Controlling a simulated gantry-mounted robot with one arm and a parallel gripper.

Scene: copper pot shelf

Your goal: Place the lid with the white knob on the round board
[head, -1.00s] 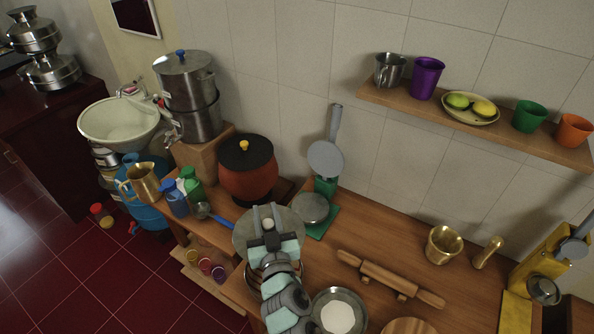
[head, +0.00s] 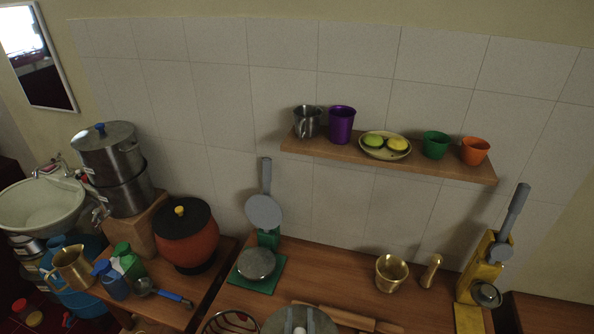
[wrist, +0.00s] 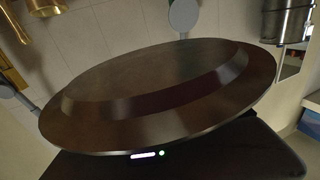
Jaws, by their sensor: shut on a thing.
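The lid with the white knob (head: 272,322) is a grey metal disc at the bottom edge of the head view, partly cut off. The round board is not in view now.
A wire basket (head: 231,322) is just left of the lid, and a rolling pin (head: 350,317) just right. A green scale (head: 262,275), brass mortar (head: 391,275), pestle (head: 430,271) and yellow press (head: 478,275) stand behind. A wall shelf (head: 400,165) holds cups and a plate.

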